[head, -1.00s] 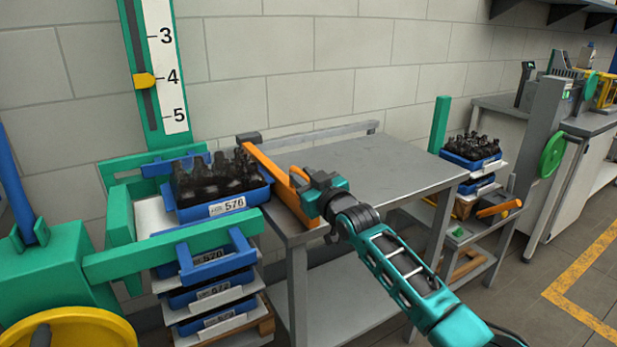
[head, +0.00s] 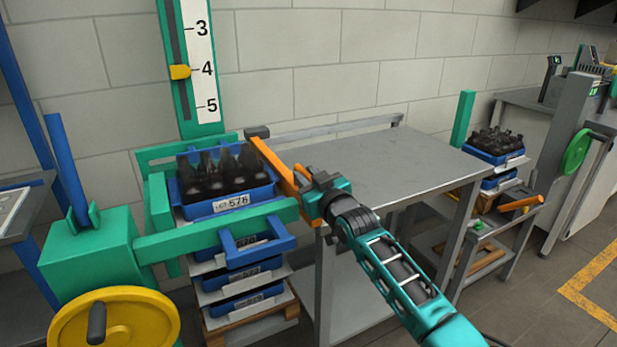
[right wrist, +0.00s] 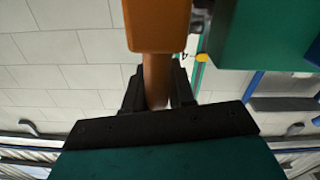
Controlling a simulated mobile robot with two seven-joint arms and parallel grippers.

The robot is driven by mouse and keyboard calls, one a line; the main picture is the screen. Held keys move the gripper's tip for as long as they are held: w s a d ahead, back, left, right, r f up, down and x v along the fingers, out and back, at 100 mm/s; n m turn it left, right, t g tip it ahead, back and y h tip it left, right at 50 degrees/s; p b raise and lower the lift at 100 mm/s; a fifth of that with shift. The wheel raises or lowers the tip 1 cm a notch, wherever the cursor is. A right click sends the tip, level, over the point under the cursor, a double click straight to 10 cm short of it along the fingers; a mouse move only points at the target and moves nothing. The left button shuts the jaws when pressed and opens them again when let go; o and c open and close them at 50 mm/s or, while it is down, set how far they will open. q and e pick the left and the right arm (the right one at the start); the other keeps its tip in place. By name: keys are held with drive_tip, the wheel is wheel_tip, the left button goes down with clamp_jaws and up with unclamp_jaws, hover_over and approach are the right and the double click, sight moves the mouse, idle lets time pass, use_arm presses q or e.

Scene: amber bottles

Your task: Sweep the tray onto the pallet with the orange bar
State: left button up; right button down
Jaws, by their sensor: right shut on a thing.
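A blue tray (head: 258,200) of dark bottles (head: 215,176), with a white number label, sits on top of the stack of blue trays and white sheets at the left. A wooden pallet (head: 253,325) shows under that stack. The orange bar (head: 272,160) lies along the table's left end, close beside the tray; whether they touch I cannot tell. My right gripper (head: 312,192) is shut on the bar's handle. In the right wrist view the orange handle (right wrist: 157,82) runs between my dark fingers, with the bar's block above. My left gripper is not in view.
The grey table (head: 375,165) right of the bar is bare. A green frame (head: 215,232) with a yellow wheel (head: 115,322) stands around the stack's front and left. Another stack of bottle trays (head: 497,158) stands beyond the table.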

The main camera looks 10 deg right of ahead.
drive_tip(key=shift+s+a, duration=0.1)
drive_tip(key=shift+a, duration=0.1)
drive_tip(key=c, duration=1.1)
unclamp_jaws()
drive_tip(key=shift+o, duration=0.2)
drive_tip(key=shift+d, duration=0.1)
drive_tip(key=p+v, duration=0.1)
drive_tip(key=v, duration=1.1)
drive_tip(key=shift+s, duration=0.4)
drive_tip(key=shift+d, duration=0.1)
drive_tip(key=s+d+f+m+g+h, duration=0.1)
drive_tip(key=s+d+f+g+h, duration=0.1)
drive_tip(key=s+f, duration=1)
drive_tip(key=s+d+f+m+g+h, duration=0.2)
drive_tip(key=s+d+f+g, duration=0.1)
drive_tip(key=s+f, duration=1)
drive_tip(key=shift+s+d+m+g, duration=0.35)
drive_tip(key=shift+s+g, duration=0.25)
drive_tip(key=shift+s, duration=0.2)
